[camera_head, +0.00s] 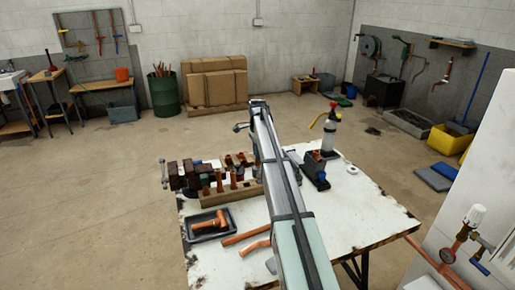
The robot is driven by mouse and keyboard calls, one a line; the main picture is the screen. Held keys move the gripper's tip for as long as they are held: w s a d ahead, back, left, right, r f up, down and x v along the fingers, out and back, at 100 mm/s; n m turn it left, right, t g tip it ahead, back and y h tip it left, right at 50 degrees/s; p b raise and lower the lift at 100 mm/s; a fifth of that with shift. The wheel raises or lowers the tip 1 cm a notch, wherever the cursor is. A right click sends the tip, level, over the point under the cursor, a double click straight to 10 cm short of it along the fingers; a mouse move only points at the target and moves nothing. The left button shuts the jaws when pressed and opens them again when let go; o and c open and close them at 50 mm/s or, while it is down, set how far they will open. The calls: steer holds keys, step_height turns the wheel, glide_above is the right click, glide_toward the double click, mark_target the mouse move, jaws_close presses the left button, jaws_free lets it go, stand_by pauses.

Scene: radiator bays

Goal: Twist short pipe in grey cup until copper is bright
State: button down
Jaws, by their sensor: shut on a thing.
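My arm reaches across the table and covers the middle of the work area. My gripper is hidden behind it, so its jaws and whatever is between them do not show. A wooden rack (232,194) left of the arm holds several short upright copper pipes (219,183). No grey cup can be made out for certain. A dark fixture (314,167) with a bit of copper colour at its top stands just right of the arm. Whether any copper is bright cannot be told at this size.
A dark vise (185,176) sits at the table's left edge. A black tray (190,233) holds a copper fitting (209,225). Loose copper pipes (245,234) lie in front. A torch bottle (328,138) and white roll (352,169) stand right. The white table's (370,208) right side is clear.

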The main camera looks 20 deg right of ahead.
stand_by(0.3)
steer(key=shift+f, duration=0.3)
stand_by(0.3)
steer(key=shift+f, duration=0.5)
steer(key=shift+f, duration=0.1)
steer(key=shift+f, duration=1.35)
